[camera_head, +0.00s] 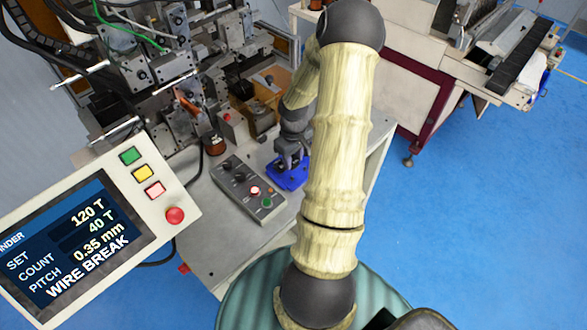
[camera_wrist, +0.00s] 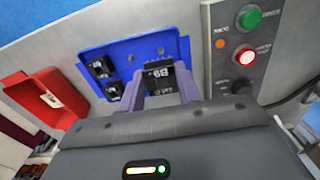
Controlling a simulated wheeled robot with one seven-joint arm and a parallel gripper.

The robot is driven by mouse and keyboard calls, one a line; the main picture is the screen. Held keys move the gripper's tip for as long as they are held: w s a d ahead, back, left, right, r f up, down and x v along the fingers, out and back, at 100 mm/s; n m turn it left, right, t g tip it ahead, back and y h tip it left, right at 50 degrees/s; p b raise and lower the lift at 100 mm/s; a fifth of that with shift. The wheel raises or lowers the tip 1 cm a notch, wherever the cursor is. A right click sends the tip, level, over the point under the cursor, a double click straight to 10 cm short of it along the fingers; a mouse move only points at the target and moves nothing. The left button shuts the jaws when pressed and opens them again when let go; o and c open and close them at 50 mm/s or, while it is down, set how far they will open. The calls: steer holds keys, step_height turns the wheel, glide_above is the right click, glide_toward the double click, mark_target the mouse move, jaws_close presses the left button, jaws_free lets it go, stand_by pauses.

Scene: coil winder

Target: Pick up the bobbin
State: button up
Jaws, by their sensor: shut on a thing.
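My gripper (camera_wrist: 160,82) is shut on a black bobbin (camera_wrist: 158,76) with white lettering on its face, held between the two fingers. The bobbin is at the right part of a blue tray (camera_wrist: 120,52); whether it still touches the tray I cannot tell. Two other small black pieces (camera_wrist: 102,67) sit at the tray's left part. In the head view my gripper (camera_head: 291,156) is over the blue tray (camera_head: 285,181), and the held bobbin is hidden there.
A grey control box (camera_head: 245,188) with a lit red button stands left of the tray. A red bin (camera_wrist: 40,98) is on the tray's other side. The winder (camera_head: 160,60) rises behind. A screen panel (camera_head: 90,240) reading WIRE BREAK is at left. Bare bench (camera_head: 225,250) lies in front.

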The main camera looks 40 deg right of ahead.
step_height(320, 180, up, 2)
steer(key=shift+w, duration=0.1)
stand_by(0.7)
